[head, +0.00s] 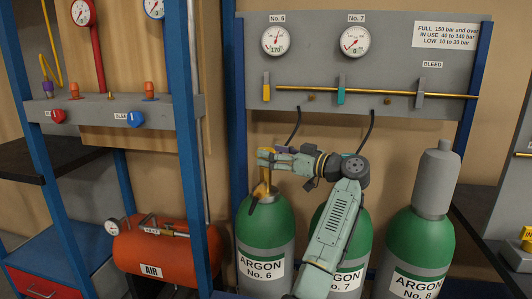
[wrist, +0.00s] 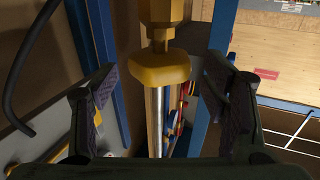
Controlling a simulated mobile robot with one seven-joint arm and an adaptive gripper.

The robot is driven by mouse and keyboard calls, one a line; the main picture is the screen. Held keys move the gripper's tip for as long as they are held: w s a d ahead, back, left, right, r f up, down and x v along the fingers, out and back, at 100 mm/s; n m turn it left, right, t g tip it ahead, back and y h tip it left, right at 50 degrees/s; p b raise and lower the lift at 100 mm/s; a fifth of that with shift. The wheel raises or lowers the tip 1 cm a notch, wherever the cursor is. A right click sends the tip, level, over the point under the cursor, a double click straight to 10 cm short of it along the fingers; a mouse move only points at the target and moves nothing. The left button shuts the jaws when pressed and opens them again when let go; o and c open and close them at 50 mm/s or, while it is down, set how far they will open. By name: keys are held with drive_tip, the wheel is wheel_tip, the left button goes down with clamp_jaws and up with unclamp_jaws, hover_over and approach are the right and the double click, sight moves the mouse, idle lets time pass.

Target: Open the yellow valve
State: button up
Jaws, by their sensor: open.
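A yellow valve (head: 262,188) stands on top of the green argon cylinder No. 6 (head: 265,225). My gripper (head: 268,158) is at its upper part, reaching in from the right. In the wrist view, a yellow valve part (wrist: 160,68) with a rounded block and a narrower neck sits between my two fingers. A silver and brass stem (wrist: 158,120) runs below it. My gripper (wrist: 163,95) is open, with a gap visible on both sides of the yellow part. Another yellow handle (head: 266,86) is upright on the grey panel under gauge No. 6.
Argon cylinder No. 7 (head: 361,235) stands partly behind my arm, and No. 8 (head: 420,235) wears a grey cap. A teal handle (head: 341,89) and a grey one (head: 420,85) are on the panel. Blue posts (head: 236,130) and an orange air tank (head: 150,250) are left.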

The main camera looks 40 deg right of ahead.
drive_tip(key=v, duration=0.9)
